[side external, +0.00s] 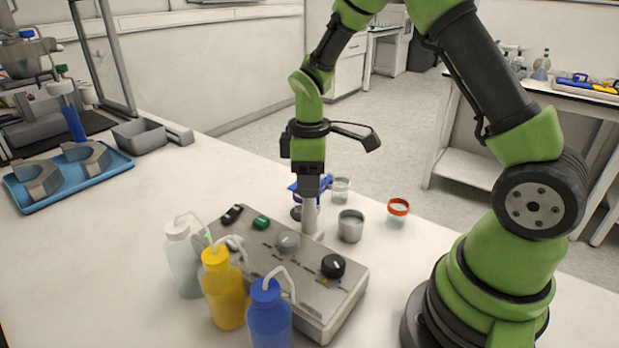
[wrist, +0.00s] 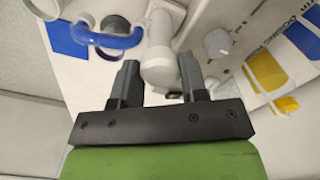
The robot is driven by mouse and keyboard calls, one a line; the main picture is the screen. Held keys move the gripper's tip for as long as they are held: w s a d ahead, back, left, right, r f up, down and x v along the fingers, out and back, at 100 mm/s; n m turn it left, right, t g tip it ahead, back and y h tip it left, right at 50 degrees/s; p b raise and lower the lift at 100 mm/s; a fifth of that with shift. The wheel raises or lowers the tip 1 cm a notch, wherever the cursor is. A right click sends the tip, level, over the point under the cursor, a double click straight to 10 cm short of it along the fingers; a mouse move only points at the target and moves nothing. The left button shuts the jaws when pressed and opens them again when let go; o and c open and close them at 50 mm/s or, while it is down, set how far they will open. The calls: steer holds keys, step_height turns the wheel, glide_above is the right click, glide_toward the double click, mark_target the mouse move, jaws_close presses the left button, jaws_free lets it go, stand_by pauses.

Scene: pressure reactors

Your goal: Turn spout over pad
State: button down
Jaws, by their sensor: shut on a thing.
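The spout (wrist: 108,40) is a blue curved tube joined to a pale grey post (wrist: 160,62). In the side external view the blue spout (side external: 322,184) shows beside my gripper, above the post (side external: 310,216). My gripper (wrist: 158,80) points down, with one finger on each side of the post's rounded top, and is shut on it. A flat blue pad (wrist: 62,40) lies on the bench to the left in the wrist view. The spout's outer end is near the pad's right edge; I cannot tell whether it is over the pad.
A grey control box (side external: 310,275) with knobs stands beside the post. White (side external: 183,260), yellow (side external: 222,290) and blue (side external: 269,318) bottles crowd its front. A metal cup (side external: 351,226), a glass beaker (side external: 341,190) and an orange-rimmed jar (side external: 398,211) stand close behind.

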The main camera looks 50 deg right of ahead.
steer(key=n, duration=0.4)
steer(key=shift+n, duration=1.8)
steer(key=c, duration=0.6)
jaws_free()
steer(key=shift+c, duration=0.2)
step_height(320, 180, up, 10)
